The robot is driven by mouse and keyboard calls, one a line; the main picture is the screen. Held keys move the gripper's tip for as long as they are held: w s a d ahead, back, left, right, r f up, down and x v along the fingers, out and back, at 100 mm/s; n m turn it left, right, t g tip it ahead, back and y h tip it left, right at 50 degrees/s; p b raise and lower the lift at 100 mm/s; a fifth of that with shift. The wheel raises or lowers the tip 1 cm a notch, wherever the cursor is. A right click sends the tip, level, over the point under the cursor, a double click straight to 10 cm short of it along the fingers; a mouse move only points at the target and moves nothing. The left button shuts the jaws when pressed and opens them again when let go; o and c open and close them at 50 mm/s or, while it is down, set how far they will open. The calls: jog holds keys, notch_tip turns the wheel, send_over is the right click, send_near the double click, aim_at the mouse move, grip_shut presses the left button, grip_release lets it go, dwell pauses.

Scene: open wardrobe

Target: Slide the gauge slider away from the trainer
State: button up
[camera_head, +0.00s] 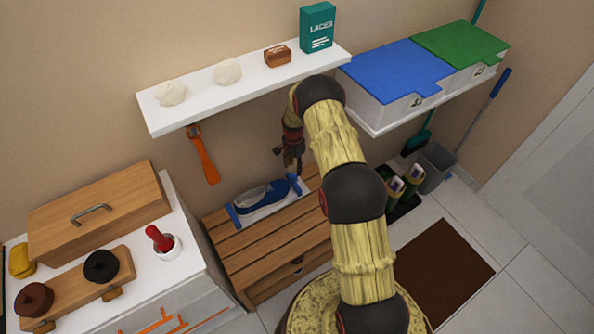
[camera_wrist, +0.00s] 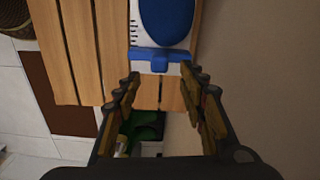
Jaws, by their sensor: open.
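The blue trainer (camera_head: 262,196) lies on the white gauge (camera_head: 254,217) on the slatted wooden bench. A blue end piece (camera_head: 294,184), which looks like the slider, stands at the gauge's right end. In the wrist view this blue slider (camera_wrist: 160,59) sits just beyond the sole end of the trainer (camera_wrist: 166,18), with a thin white strip between them. My gripper (camera_head: 289,165) hangs above the right end of the gauge, pointing down. In the wrist view my gripper (camera_wrist: 162,80) is open and empty, its fingers on either side below the slider. Contact cannot be told.
A white shelf (camera_head: 245,86) with a teal box (camera_head: 317,27) hangs above the bench (camera_head: 270,244). An orange shoehorn (camera_head: 203,155) hangs beneath it. Boots (camera_head: 394,194) stand to the right of the bench, near a brown mat (camera_head: 443,266). The wall is close behind.

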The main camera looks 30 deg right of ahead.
aim_at(294, 175)
jog(key=shift+s+a+f+m, duration=0.1)
jog(key=shift+m, duration=0.4)
jog(key=shift+f, duration=0.35)
notch_tip(294, 175, down, 7)
jog(key=shift+f+b, duration=0.1)
jog(key=shift+b, duration=0.95)
jog(key=shift+c, duration=0.3)
grip_shut()
